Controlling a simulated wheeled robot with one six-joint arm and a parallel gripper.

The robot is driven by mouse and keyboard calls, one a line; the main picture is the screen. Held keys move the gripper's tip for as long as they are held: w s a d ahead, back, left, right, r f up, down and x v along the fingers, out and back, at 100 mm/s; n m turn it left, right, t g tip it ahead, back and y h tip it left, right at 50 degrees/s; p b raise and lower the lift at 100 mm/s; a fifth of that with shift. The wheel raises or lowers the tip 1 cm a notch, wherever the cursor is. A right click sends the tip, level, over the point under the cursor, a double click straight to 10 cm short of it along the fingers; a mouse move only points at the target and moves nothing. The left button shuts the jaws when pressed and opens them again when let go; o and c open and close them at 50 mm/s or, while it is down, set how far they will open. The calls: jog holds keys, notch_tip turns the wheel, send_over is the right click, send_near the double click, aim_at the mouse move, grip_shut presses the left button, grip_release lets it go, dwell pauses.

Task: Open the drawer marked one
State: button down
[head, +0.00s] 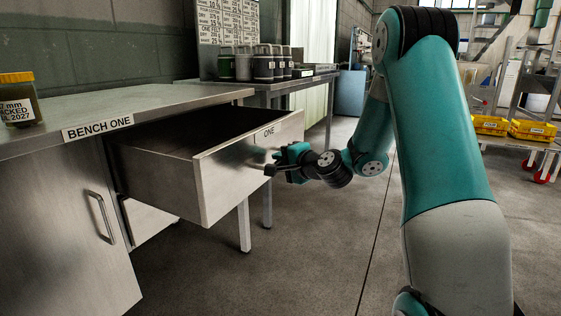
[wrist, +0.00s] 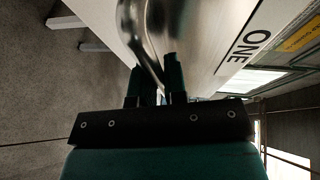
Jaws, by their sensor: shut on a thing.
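The metal drawer marked ONE (head: 240,170) stands pulled well out from under the bench marked BENCH ONE (head: 200,101). Its front panel faces right, and the part of its inside that shows looks dark and empty. My gripper (head: 272,169) is at the drawer front, shut on its handle. In the wrist view the curved metal handle (wrist: 140,45) runs down between the fingers of my gripper (wrist: 156,82). The ONE label (wrist: 250,50) shows on the panel beside it. The fingers hide part of the handle.
A cupboard door with a handle (head: 102,218) is below the bench at left. A jar with a yellow lid (head: 19,98) stands on the bench. Several dark canisters (head: 263,64) stand on a table behind. Yellow bins (head: 490,125) sit on a cart at right. The floor between is clear.

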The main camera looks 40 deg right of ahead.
jog(key=shift+a, duration=0.1)
jog(key=c, duration=1.2)
grip_release()
jog(key=s+r+b, duration=0.1)
jog(key=s+b, duration=0.1)
jog(key=s, duration=0.3)
jog(key=s+r+b, duration=0.1)
jog(key=s+b, duration=0.2)
jog(key=s, duration=0.3)
jog(key=s+r+b, duration=0.1)
jog(key=s+b, duration=0.2)
jog(key=s, duration=0.3)
jog(key=shift+d, duration=0.25)
